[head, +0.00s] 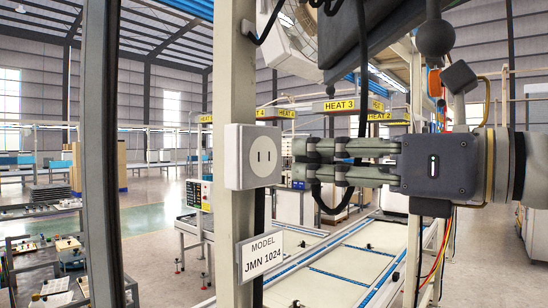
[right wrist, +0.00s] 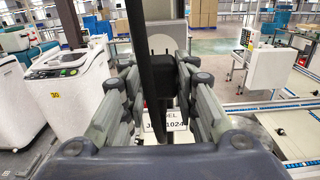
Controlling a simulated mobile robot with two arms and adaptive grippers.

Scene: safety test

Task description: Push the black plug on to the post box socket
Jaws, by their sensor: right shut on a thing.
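The post box socket (head: 253,157) is a white box with a round face and two slots, fixed to a pale upright post (head: 233,215) in the head view. My right gripper (head: 300,160) comes in from the right, its fingertips just right of the box with a small gap in the picture. In the right wrist view, my right gripper (right wrist: 157,72) is shut on the black plug (right wrist: 158,80), which sits between the fingertips. In the head view the fingers largely hide the plug. My left gripper is not in view.
A black cable (right wrist: 138,50) runs down to the plug. A MODEL JMN 1024 sign (head: 262,254) hangs on the post below the socket. A dark upright (head: 101,150) stands at left. A conveyor line (head: 345,262) lies behind the post.

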